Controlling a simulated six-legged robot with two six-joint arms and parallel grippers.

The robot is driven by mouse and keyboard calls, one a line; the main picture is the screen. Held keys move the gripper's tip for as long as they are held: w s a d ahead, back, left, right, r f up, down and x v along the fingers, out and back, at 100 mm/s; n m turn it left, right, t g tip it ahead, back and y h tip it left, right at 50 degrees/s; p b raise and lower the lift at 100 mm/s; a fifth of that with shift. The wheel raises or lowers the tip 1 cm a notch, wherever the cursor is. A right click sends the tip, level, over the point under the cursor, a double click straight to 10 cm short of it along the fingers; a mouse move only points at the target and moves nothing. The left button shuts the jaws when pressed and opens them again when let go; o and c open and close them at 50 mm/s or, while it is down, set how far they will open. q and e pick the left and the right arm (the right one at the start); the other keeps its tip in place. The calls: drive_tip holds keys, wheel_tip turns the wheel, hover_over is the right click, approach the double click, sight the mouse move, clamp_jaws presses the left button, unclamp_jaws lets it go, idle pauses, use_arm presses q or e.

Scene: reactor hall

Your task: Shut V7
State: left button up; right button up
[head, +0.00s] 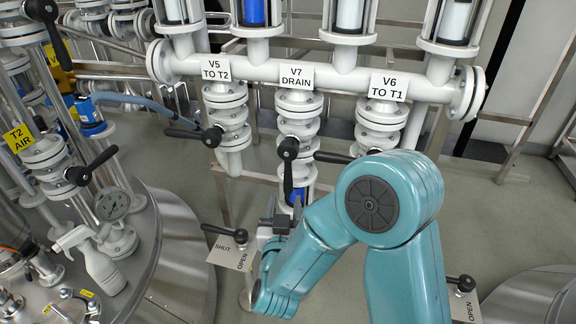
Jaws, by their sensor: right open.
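The V7 valve carries a white label (296,76) reading "V7 DRAIN" on the white manifold pipe. Below it is the flanged valve body (298,106). Its black lever (288,170) hangs downward from its hub, along the vertical pipe, in front of a blue section (297,195). My right gripper (276,212) is at the lower end of this lever, with its grey jaws open. My teal arm hides part of the jaws, so I cannot tell whether they touch the lever or stand around it. My left gripper is not in view.
V5 (217,70) is left of V7, its black lever (192,133) pointing left. V6 (389,87) is right, its lever (333,157) also pointing left. A SHUT/OPEN plate (232,252) with a black handle stands low left. A spray bottle (92,262) stands further left.

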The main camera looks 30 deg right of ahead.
sight(288, 178)
drive_tip(key=x, duration=1.1)
drive_tip(key=shift+w+d+f+b, duration=0.1)
drive_tip(key=shift+f+b, duration=0.05)
drive_tip(key=shift+b, duration=0.15)
clamp_jaws()
